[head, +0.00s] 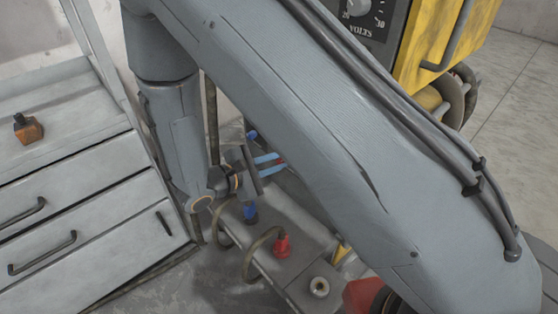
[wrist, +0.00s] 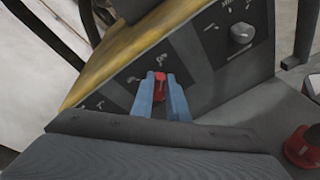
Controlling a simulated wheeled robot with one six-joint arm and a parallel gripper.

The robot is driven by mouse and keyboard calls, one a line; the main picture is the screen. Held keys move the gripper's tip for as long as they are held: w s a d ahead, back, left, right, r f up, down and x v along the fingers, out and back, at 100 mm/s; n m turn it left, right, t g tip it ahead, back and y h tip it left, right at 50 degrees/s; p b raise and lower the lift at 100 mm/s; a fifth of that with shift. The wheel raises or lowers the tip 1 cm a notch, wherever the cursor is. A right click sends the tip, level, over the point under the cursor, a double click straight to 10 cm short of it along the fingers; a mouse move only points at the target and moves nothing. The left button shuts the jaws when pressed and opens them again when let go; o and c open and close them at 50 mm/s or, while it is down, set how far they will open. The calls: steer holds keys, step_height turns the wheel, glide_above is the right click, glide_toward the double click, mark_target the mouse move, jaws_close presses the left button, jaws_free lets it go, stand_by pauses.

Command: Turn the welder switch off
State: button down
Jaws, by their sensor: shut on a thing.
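The welder shows in the head view as a yellow and dark machine (head: 425,45) at the top right, with a volts dial. In the wrist view a dark panel with a yellow top edge (wrist: 130,55) fills the middle. A red switch (wrist: 160,80) sits on that panel between the two blue fingertips of my gripper (wrist: 161,92). The fingers are shut on the red switch. In the head view my gripper (head: 268,162) is low in the middle, and my arm hides much of the panel there. Which way the switch is set cannot be read clearly.
A grey knob (wrist: 241,32) is right of the switch. A red-capped post (head: 282,246) and a blue one (head: 250,212) with cables stand on the grey surface below my gripper. A drawer cabinet (head: 95,215) with an orange block (head: 28,129) stands at left.

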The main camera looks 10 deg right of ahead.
steer(key=shift+w+a+f+n+g+h+p, duration=0.1)
steer(key=shift+w+a+n+g+h+p, duration=0.55)
steer(key=shift+n, duration=1.7)
steer(key=shift+w+d+f+n+g+h+p, duration=0.15)
steer(key=shift+n+h, duration=0.85)
steer(key=shift+n, duration=1.4)
steer(key=shift+w+a+f+n+g+h+p, duration=0.1)
steer(key=shift+w+a+n+g+h+p, duration=0.55)
steer(key=shift+n, duration=1.7)
steer(key=shift+s+d+b, duration=0.15)
steer(key=shift+d+b, duration=0.15)
steer(key=shift+b, duration=0.05)
steer(key=c, duration=1.7)
jaws_free()
steer(key=v, duration=0.8)
steer(key=shift+f+b, duration=0.2)
steer(key=shift+b, duration=0.1)
